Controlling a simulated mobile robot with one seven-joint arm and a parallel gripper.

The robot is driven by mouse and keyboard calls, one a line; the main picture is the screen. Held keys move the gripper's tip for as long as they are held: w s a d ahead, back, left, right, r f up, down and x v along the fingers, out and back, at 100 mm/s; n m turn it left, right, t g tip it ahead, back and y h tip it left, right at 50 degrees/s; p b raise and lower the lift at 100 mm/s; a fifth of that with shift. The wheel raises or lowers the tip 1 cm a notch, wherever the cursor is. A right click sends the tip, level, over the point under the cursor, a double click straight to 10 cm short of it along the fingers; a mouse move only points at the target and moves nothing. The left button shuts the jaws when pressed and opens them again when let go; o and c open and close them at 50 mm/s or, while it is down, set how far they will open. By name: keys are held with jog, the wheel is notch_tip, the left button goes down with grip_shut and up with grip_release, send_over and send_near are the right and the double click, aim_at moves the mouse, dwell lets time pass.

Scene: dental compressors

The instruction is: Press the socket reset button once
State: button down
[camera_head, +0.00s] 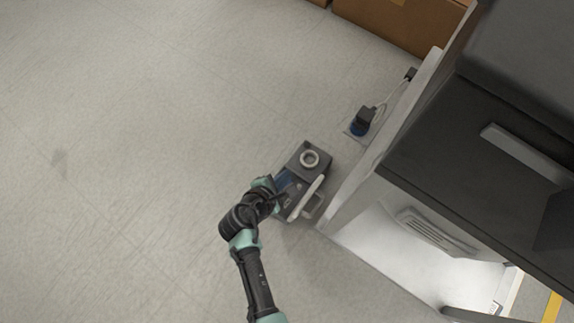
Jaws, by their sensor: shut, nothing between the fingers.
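A blue socket (359,127) with a black plug (367,114) in it sits on a small pale plate beside the grey cabinet's side. A cable runs from it up to the right. I cannot make out a reset button on it at this size. My arm reaches up from the bottom, and my gripper (287,192) is over the lower left part of a grey box-like device (301,171), to the lower left of the socket and apart from it. My gripper is shut and holds nothing. The fingertips are small and partly lost against the device.
The grey device has a pale ring (310,158) on top and a light handle-like bar (306,198). A large grey and dark cabinet (440,140) fills the right side. Brown boxes (395,22) stand at the top. The floor at left is clear.

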jog(key=shift+f+b, duration=0.35)
jog(key=shift+f, duration=0.6)
jog(key=shift+f, duration=0.1)
dwell(1.2)
jog(key=shift+f, duration=0.3)
jog(key=shift+f+b, duration=0.45)
dwell(0.6)
dwell(0.3)
jog(key=shift+r+p, duration=0.9)
jog(key=shift+p, duration=0.15)
notch_tip(320, 180, up, 5)
jog(key=p, duration=0.5)
jog(key=shift+r+p, duration=0.1)
jog(key=shift+p, duration=0.2)
